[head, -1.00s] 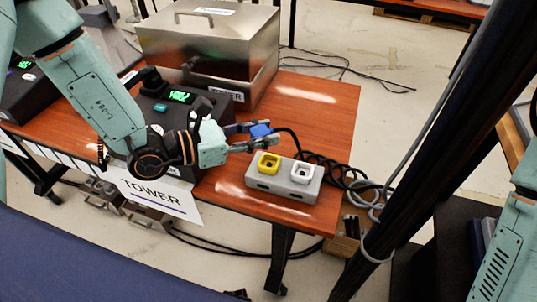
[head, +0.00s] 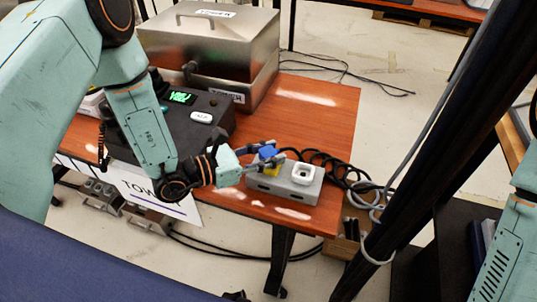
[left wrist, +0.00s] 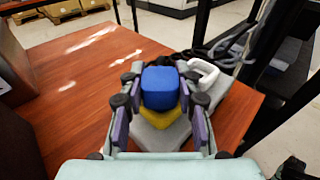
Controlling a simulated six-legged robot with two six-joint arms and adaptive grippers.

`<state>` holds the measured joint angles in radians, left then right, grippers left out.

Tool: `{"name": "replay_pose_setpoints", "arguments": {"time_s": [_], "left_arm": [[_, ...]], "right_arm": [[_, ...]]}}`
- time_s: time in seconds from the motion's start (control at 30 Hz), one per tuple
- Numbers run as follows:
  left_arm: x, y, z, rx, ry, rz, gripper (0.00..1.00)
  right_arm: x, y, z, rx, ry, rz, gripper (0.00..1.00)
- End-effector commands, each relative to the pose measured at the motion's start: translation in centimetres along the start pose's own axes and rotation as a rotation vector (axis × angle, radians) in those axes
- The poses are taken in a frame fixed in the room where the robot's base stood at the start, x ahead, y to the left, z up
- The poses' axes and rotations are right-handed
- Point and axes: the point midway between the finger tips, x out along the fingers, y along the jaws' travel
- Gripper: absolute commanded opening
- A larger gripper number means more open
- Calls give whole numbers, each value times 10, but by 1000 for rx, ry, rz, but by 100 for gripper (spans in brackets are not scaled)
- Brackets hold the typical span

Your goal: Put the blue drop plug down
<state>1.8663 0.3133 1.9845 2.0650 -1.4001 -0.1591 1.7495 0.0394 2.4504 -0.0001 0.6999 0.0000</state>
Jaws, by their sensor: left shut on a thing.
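My left gripper (head: 266,159) is shut on the blue drop plug (head: 268,153). The plug also shows between the fingers in the left wrist view (left wrist: 160,88). It is at the yellow socket (left wrist: 172,135) on the grey socket block (head: 262,194); I cannot tell whether it sits in the socket or just above it. The gripper and plug hide much of the yellow socket in the head view. The white socket (head: 303,174) on the same block is empty. A black cable runs from the plug side to the right. My right gripper is not in view.
A black phone unit (head: 215,108) with a green display stands left of the block. A steel box (head: 240,58) stands at the back of the wooden table (head: 325,115). Coiled cables (head: 352,180) hang at the right edge. A dark post (head: 420,150) stands on the right.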

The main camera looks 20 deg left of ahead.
Motion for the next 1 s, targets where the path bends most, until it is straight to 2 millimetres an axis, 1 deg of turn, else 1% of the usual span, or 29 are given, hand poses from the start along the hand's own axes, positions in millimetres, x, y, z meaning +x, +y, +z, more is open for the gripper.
{"name": "replay_pose_setpoints", "arguments": {"time_s": [0.23, 0.27, 0.5, 0.83, 0.93, 1.0], "left_arm": [[2, 0, -2, 1, -1, -1, 0], [1, 0, -2, 1, -1, -1, 35], [1, 0, -2, 1, -1, -1, 55], [0, 1, -2, 1, -1, 0, 55], [-7, 2, -1, 0, 0, 2, 55], [-15, 2, -1, -3, -1, 4, 55]], "right_arm": [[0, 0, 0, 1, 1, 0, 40], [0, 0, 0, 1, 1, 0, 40], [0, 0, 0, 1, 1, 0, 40], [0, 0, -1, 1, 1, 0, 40], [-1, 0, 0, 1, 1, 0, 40], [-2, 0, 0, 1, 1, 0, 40]]}}
